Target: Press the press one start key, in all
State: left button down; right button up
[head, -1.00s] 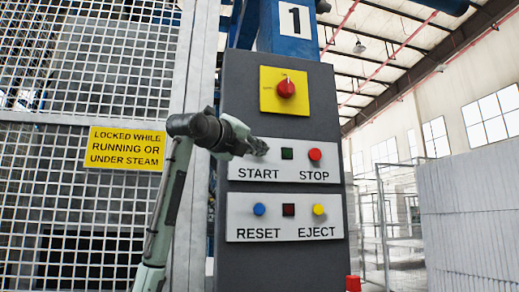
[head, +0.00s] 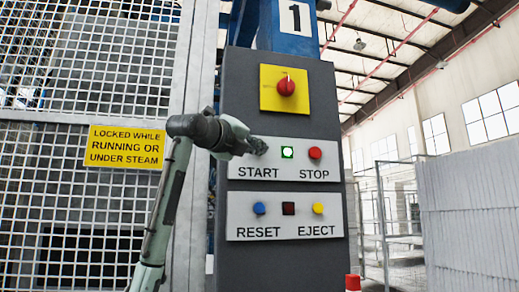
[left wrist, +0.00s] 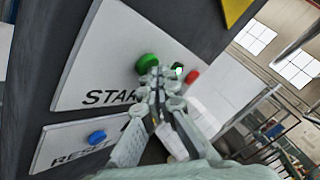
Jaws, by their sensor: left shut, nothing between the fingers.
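The green start key (left wrist: 148,63) shows in the left wrist view above the START label, on the white upper plate (head: 240,172) of the press one panel. In the head view my left gripper (head: 262,147) hides it. My left gripper is shut and empty. Its fingertips (left wrist: 160,76) overlap the key's lower edge in the left wrist view; I cannot tell whether they touch it. The red stop key (head: 315,153) is beyond the lamp. My right gripper is not in view.
Below are the blue reset key (head: 259,209), a dark red lamp (head: 288,209) and the yellow eject key (head: 318,209). A mesh guard (head: 70,60) with a yellow sign (head: 124,148) stands at left.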

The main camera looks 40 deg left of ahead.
pick_arm(q)
jog(key=shift+a, duration=0.1)
dwell(0.4)
jog(key=shift+s+d, duration=0.5)
jog(key=shift+d, duration=0.15)
jog(key=s+d, duration=0.3)
jog(key=shift+s+d, duration=0.15)
jog(key=shift+d, duration=0.25)
dwell(0.8)
